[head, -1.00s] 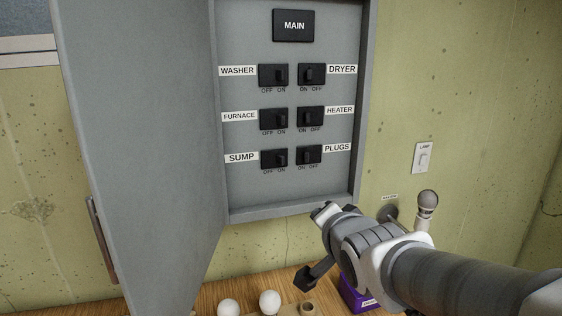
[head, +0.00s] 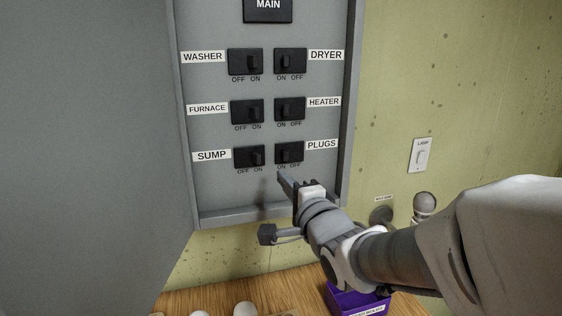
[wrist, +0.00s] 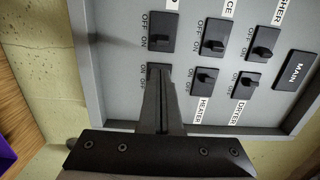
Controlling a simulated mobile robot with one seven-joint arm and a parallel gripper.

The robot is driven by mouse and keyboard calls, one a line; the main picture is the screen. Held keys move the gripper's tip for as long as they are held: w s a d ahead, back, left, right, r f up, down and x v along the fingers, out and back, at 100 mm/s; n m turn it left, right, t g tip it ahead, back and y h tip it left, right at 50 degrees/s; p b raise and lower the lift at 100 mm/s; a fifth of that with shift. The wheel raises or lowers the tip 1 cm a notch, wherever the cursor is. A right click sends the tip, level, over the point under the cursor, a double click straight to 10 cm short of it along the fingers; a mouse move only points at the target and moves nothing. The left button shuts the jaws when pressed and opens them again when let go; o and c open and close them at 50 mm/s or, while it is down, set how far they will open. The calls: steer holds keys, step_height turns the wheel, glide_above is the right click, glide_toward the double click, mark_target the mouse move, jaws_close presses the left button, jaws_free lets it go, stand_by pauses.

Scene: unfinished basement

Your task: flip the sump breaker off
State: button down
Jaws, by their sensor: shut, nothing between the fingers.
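The sump breaker (head: 249,157) is a black switch at the lower left of the grey panel, labelled SUMP (head: 212,155). Its toggle sits on the right, at the ON side. In the wrist view the sump breaker (wrist: 163,31) is at top centre, with its toggle by the ON mark. My gripper (head: 283,176) is shut and empty, with its tips just below the plugs breaker (head: 289,153), to the right of and below the sump breaker. In the wrist view my gripper (wrist: 160,80) partly covers the plugs breaker. Whether the tips touch the panel cannot be told.
Washer (head: 245,62), dryer (head: 290,61), furnace (head: 247,112) and heater (head: 289,109) breakers sit above. The panel door (head: 80,150) stands open at left. A light switch (head: 420,155) is on the wall. A purple bin (head: 352,300) stands on the wooden surface below.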

mark_target(265, 157)
stand_by(0.3)
steer(key=p+x, duration=0.1)
steer(key=x, duration=0.9)
steer(key=shift+s+h, duration=0.1)
steer(key=shift+h, duration=0.2)
stand_by(0.3)
